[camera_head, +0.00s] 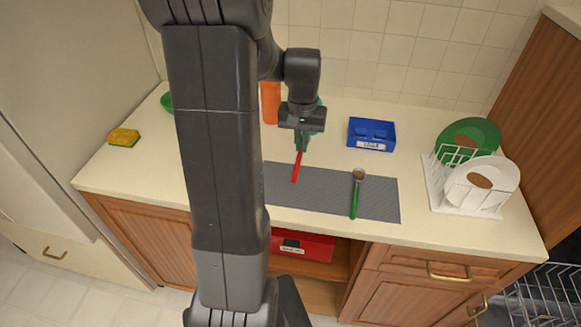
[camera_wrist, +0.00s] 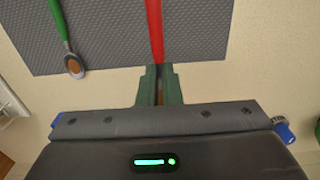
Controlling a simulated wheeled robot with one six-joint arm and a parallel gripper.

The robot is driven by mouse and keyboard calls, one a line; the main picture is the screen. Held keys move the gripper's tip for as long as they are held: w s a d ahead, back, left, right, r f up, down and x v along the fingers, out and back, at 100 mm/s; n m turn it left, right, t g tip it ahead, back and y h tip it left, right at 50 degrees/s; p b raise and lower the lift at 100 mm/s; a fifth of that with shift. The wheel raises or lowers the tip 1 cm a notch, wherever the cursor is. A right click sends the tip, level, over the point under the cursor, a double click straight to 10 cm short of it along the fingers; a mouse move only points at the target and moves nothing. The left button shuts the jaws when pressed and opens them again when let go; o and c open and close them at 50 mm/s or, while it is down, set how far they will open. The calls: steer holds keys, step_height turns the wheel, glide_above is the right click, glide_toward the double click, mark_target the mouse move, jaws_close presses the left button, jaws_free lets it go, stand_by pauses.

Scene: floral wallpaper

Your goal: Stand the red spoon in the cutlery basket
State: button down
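The red spoon (camera_head: 297,167) is held in my gripper (camera_head: 301,148); its red handle points toward the front edge of the counter. In the wrist view its handle (camera_wrist: 155,30) runs out from between the two green fingertips (camera_wrist: 159,85), which are closed around it. Its other end is hidden by my gripper. I cannot tell how far it is above the grey mat (camera_head: 320,190). A blue box with compartments and a white label (camera_head: 371,135), which looks like the cutlery basket, stands at the back of the counter, right of my gripper. The label is unreadable.
A green-handled spoon (camera_head: 355,195) lies on the mat. A white dish rack (camera_head: 437,190) with plates stands at the right. An orange cylinder (camera_head: 270,103) stands behind, left of my gripper. A yellow sponge (camera_head: 124,137) lies at the left. Counter between mat and blue box is clear.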

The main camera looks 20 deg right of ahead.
mark_target(300, 177)
step_height(300, 177, down, 10)
steer(key=shift+r+p, duration=0.1)
steer(key=shift+p, duration=0.5)
steer(key=shift+f, duration=0.25)
steer(key=c, duration=1.6)
jaws_free()
steer(key=shift+r, duration=0.1)
step_height(300, 177, up, 12)
steer(key=shift+r+b, duration=0.2)
steer(key=shift+b, duration=0.6)
